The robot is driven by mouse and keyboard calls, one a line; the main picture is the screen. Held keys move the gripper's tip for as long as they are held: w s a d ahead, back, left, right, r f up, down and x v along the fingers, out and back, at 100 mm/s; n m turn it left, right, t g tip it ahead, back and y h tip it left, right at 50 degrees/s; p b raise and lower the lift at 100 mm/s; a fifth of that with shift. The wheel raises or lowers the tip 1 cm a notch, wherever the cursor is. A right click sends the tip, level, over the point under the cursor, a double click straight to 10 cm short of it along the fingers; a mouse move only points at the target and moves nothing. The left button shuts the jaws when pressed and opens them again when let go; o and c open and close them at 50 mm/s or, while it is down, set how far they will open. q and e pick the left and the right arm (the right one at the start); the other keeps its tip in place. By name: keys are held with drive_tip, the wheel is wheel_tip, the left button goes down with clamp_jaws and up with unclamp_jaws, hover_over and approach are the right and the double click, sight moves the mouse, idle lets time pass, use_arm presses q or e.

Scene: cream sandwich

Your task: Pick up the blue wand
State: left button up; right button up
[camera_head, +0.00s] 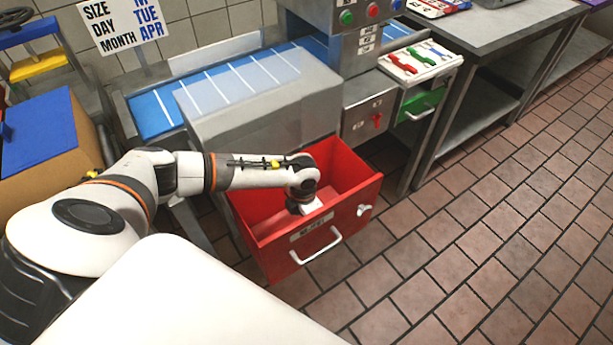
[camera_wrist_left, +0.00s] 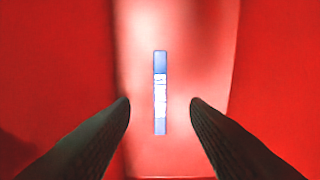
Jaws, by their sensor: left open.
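A slim blue wand (camera_wrist_left: 160,62) with a white marked middle lies on the floor of an open red drawer, seen in the left wrist view. In the head view my arm and the drawer wall hide it. My left gripper (camera_wrist_left: 161,104) is open, its two dark fingertips apart on either side of the wand and not touching it. In the head view my left arm reaches down into the red drawer (camera_head: 362,200), and the gripper's fingers are hidden there. My right gripper is not in view.
The drawer's walls surround my left gripper closely. A grey machine with a blue striped belt (camera_head: 155,113) stands behind it. A white tray (camera_head: 445,67) with red and green handled items and a green drawer (camera_head: 420,104) are at the right. Tiled floor is clear at right.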

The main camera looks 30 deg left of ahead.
use_arm(q)
drive_tip(key=f+b, duration=0.4)
drive_tip(key=f, duration=0.1)
drive_tip(key=f+b, duration=0.2)
drive_tip(key=f, duration=0.1)
drive_tip(key=shift+w+d, duration=0.1)
drive_tip(key=shift+w, duration=0.15)
drive_tip(key=shift+r, duration=0.2)
drive_tip(key=shift+c, duration=0.5)
clamp_jaws()
